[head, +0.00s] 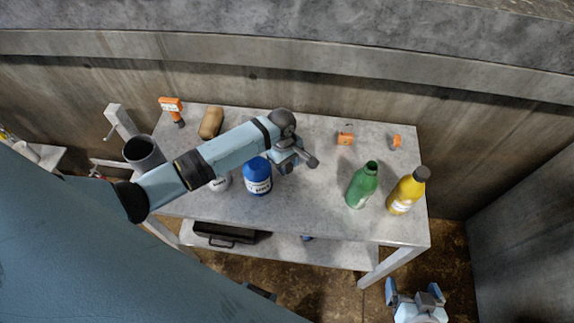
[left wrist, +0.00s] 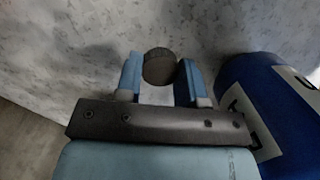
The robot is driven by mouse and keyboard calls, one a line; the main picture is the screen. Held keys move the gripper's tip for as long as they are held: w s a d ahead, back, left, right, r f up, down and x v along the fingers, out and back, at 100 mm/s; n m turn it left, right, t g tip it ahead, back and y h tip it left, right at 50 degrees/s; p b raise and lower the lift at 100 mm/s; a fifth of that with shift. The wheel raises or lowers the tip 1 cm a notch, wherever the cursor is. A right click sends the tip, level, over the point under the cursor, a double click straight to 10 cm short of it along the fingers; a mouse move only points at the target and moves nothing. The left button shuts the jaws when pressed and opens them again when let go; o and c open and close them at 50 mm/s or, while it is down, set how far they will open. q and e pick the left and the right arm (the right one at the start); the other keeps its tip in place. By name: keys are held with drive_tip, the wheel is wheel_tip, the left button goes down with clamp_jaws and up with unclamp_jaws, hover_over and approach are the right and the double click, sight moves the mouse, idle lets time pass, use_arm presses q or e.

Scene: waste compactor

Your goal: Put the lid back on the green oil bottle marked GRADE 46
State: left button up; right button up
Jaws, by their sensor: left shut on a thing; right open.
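The green bottle (head: 362,187) stands upright on the right part of the table, its neck open. Its label is too small to read. My left gripper (head: 302,156) is over the middle of the table, left of the green bottle and apart from it. In the left wrist view, my left gripper (left wrist: 160,80) is shut on a dark round lid (left wrist: 160,66), held between the two blue fingertips. My right gripper (head: 415,294) is open and empty, low in front of the table's right front corner.
A yellow bottle (head: 406,191) with a dark cap stands close right of the green one. Orange items (head: 345,135) lie at the back. Bare tabletop (head: 318,192) lies left of the green bottle.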

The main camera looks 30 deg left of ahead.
sight(287, 165)
use_arm(q)
wheel_tip(287, 165, up, 19)
use_arm(e)
drive_tip(key=shift+r, duration=0.3)
use_arm(q)
drive_tip(key=shift+f, duration=0.1)
use_arm(e)
drive_tip(key=shift+o, duration=0.4)
